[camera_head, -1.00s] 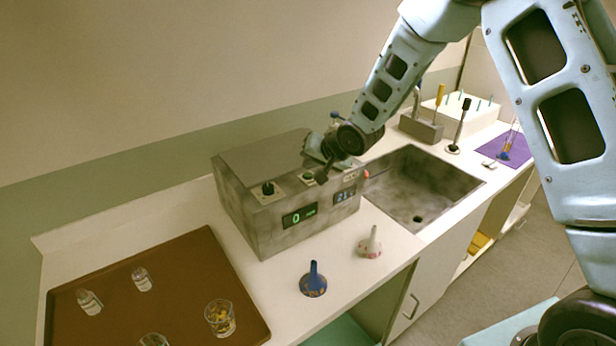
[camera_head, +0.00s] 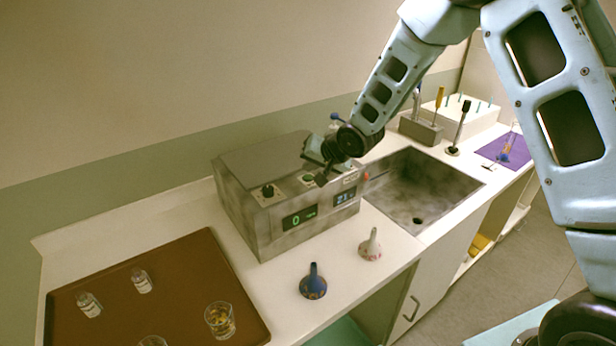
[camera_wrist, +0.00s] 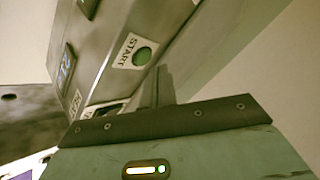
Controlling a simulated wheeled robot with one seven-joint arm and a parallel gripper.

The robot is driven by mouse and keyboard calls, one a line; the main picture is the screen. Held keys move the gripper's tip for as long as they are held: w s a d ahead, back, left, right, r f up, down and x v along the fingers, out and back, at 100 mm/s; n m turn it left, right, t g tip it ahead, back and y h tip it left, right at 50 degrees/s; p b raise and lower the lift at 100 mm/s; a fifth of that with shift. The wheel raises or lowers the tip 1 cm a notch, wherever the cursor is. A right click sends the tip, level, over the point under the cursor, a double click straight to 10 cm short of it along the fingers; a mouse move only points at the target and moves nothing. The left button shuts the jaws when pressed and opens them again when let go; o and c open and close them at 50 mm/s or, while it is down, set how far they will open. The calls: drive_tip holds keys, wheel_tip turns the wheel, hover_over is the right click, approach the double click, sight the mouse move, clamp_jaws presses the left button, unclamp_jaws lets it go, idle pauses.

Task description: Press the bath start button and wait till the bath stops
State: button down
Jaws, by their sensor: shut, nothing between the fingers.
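The bath is a grey metal box (camera_head: 250,225) on the counter, with a green-lit display reading 0 (camera_head: 300,217), a bluish display (camera_head: 345,196) and a black knob (camera_head: 268,190). The green start button (camera_wrist: 142,56) sits on a white plate marked START in the wrist view. It also shows in the head view (camera_head: 308,178), just left of the fingers. My gripper (camera_head: 320,181) is shut and empty over the right part of the box top. In the wrist view its closed fingers (camera_wrist: 162,76) point toward the panel beside the button; contact with it cannot be told.
A brown tray (camera_head: 190,270) with glass vessels is at left. Tool holders and a purple mat (camera_head: 497,151) are farther right.

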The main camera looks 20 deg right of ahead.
drive_tip(key=shift+f, duration=0.1)
idle(0.7)
drive_tip(key=shift+f+b, duration=0.3)
drive_tip(key=shift+f, duration=0.05)
drive_tip(key=shift+f+b, duration=0.3)
drive_tip(key=shift+f, duration=0.05)
idle(0.7)
drive_tip(key=shift+r, duration=0.1)
drive_tip(key=shift+r+p, duration=0.65)
drive_tip(key=shift+r, duration=0.05)
wheel_tip(320, 180, up, 5)
drive_tip(key=p, duration=0.4)
drive_tip(key=shift+s+a, duration=0.1)
idle(0.7)
